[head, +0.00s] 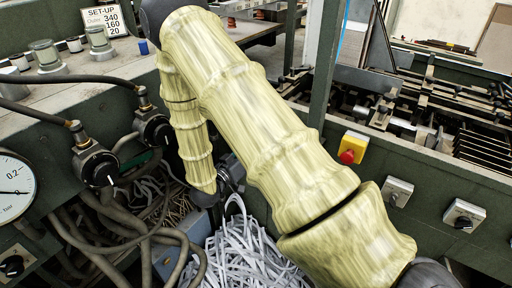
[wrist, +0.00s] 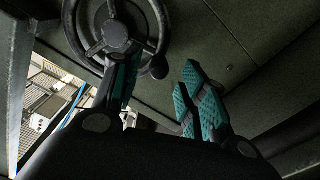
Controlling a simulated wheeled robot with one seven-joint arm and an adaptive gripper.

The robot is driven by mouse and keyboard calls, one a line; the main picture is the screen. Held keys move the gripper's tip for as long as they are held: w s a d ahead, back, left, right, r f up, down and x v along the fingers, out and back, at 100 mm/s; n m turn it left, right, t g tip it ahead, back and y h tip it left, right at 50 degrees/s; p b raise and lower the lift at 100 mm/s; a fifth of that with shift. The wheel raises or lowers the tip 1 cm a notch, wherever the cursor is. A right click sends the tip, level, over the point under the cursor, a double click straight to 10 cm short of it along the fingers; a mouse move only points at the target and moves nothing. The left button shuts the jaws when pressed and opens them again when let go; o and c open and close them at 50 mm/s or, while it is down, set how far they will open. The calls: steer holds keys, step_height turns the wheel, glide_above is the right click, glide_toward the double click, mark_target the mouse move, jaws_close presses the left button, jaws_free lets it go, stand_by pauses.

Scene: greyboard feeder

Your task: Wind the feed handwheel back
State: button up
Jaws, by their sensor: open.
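The feed handwheel (wrist: 115,34) is a dark grey spoked wheel at the top of the wrist view, mounted against a green panel. A round dark handle knob (wrist: 158,67) sits by its lower right rim. My gripper (wrist: 161,62) is open, with teal-padded fingers. The left finger overlaps the lower rim in the picture; the right finger is to the right of the knob. The knob appears between the fingertips, but I cannot tell whether either finger touches it. In the head view my sleeved arm covers the middle, and I cannot make out the wheel or gripper clearly.
In the head view, shredded paper strips (head: 245,255) and grey hoses (head: 140,232) lie low at the left and middle. A pressure gauge (head: 14,190) is at the left edge. A yellow box with a red button (head: 352,148) and grey rotary switches (head: 463,215) are on the right panel.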

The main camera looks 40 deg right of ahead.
steer(key=v, duration=0.7)
steer(key=shift+r, duration=0.1)
steer(key=s+a+f+n+t+y, duration=0.1)
steer(key=s+a+f+n+y, duration=0.2)
steer(key=f, duration=0.4)
steer(key=s+a+f+n+y+p, duration=0.1)
steer(key=s+a+f+y, duration=0.1)
steer(key=f+y, duration=0.35)
steer(key=s+a+f+n+t+y, duration=0.1)
steer(key=s+a+f+n+y, duration=0.15)
steer(key=f, duration=0.55)
steer(key=s+a+f+n+g+y, duration=0.2)
steer(key=s+a, duration=0.3)
steer(key=s, duration=0.6)
steer(key=s+a+f+n+g+y+p, duration=0.1)
steer(key=s+a+f+g+y, duration=0.3)
steer(key=s, duration=0.8)
steer(key=shift+a+f+n+g+y, duration=0.35)
steer(key=shift+a+f, duration=0.1)
steer(key=shift+f, duration=0.1)
steer(key=shift+s, duration=0.1)
steer(key=shift+c, duration=0.2)
